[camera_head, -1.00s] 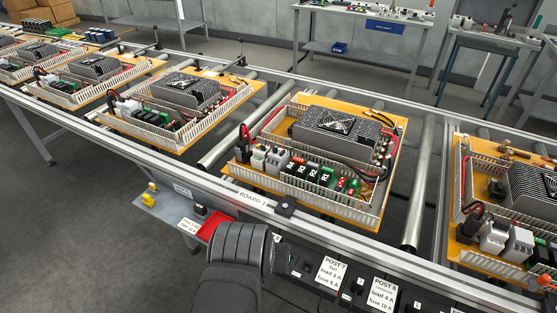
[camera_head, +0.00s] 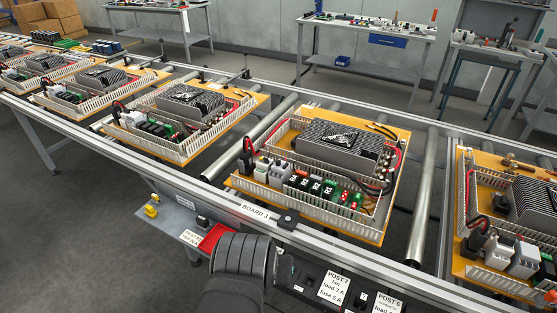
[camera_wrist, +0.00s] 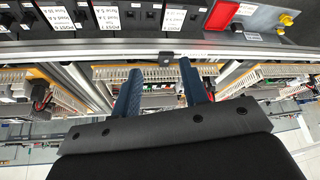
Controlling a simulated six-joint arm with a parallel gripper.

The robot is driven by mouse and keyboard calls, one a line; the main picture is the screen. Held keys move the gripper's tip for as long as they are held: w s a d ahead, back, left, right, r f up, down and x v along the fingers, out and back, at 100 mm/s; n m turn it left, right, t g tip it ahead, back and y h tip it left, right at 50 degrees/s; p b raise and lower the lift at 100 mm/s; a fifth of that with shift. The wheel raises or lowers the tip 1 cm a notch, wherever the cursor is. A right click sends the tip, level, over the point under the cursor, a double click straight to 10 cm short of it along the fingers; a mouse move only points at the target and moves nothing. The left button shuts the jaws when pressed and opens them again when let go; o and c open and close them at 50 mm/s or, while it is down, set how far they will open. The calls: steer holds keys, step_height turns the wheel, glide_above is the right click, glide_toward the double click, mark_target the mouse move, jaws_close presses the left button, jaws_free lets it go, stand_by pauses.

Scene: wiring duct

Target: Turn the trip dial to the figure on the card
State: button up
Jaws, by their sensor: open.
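The board at the label BOARD 3 (camera_head: 256,210) holds a row of small modules (camera_head: 312,187), black, green and white, in front of a grey finned power unit (camera_head: 340,140). A trip dial cannot be made out at this size. Printed cards lie along the front ledge: POST 7 (camera_head: 335,288), reading fan, load 3 A, fuse 5 A, and POST 6 (camera_head: 388,304), partly cut off. My gripper (camera_wrist: 160,67) is open and empty in the wrist view, its two blue fingers apart in front of the board edge. In the head view my arm hides the gripper.
A red tray (camera_head: 212,238) sits on the ledge beside my arm. A yellow knob (camera_head: 152,211) stands on a grey shelf to its left. Neighbouring boards (camera_head: 185,118) line the roller conveyor on both sides. A bare roller (camera_head: 424,200) lies right of the board.

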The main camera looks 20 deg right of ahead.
steer(key=w+d+r+n+y, duration=0.15)
steer(key=w+d+r, duration=0.25)
steer(key=w+r, duration=0.45)
steer(key=n+g+y, duration=0.1)
steer(key=n+y, duration=0.2)
steer(key=n, duration=0.6)
glide_above(278, 160)
steer(key=s+d, duration=0.4)
steer(key=s, duration=0.2)
step_height(278, 160, down, 7)
steer(key=x, duration=1.7)
steer(key=shift+s+a+f, duration=0.1)
steer(key=shift+s+a, duration=0.05)
steer(key=shift+a, duration=0.05)
jaws_close()
